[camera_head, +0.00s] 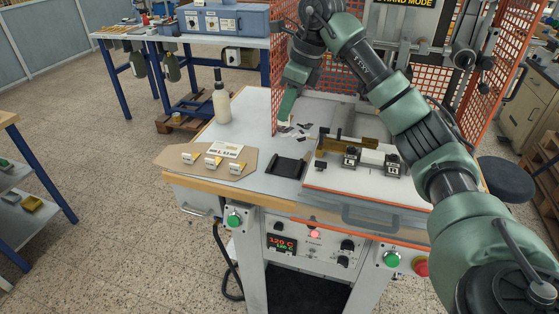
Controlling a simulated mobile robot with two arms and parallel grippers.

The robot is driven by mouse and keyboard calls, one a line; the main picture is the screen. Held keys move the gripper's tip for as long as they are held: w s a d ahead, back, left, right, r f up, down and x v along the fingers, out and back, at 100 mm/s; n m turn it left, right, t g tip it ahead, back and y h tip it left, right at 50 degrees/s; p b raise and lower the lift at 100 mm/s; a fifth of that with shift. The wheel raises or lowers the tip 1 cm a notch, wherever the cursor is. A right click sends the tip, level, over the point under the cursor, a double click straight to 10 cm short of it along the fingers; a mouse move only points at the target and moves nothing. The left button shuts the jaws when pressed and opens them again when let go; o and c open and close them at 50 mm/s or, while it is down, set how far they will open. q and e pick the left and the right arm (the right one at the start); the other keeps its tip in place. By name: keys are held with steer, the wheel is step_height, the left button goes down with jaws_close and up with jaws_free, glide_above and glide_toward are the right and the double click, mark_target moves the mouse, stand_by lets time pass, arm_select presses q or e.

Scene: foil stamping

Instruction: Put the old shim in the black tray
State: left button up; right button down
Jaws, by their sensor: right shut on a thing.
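My right gripper (286,118) is at the end of the green arm that comes in from the right and reaches over the far part of the white bench. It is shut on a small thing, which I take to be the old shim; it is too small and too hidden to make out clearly. The black tray (287,168) lies on the bench, nearer the front edge than the gripper, and I see nothing in it. The gripper is apart from the tray. My left gripper is not in view.
Several small dark and light pieces (297,131) lie under the gripper. The press bed with clamps (370,162) is right of the tray. Orange mesh guards flank the press.

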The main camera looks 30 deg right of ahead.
step_height(320, 180, down, 11)
steer(key=shift+r+p, duration=0.1)
steer(key=shift+p, duration=0.7)
step_height(320, 180, down, 4)
steer(key=shift+r+p, duration=0.1)
steer(key=shift+p, duration=0.35)
steer(key=shift+f, duration=0.2)
steer(key=c, duration=2)
jaws_free()
steer(key=shift+f, duration=0.1)
steer(key=o, duration=0.4)
steer(key=b+v, duration=0.2)
steer(key=v, duration=1)
steer(key=shift+r, duration=0.2)
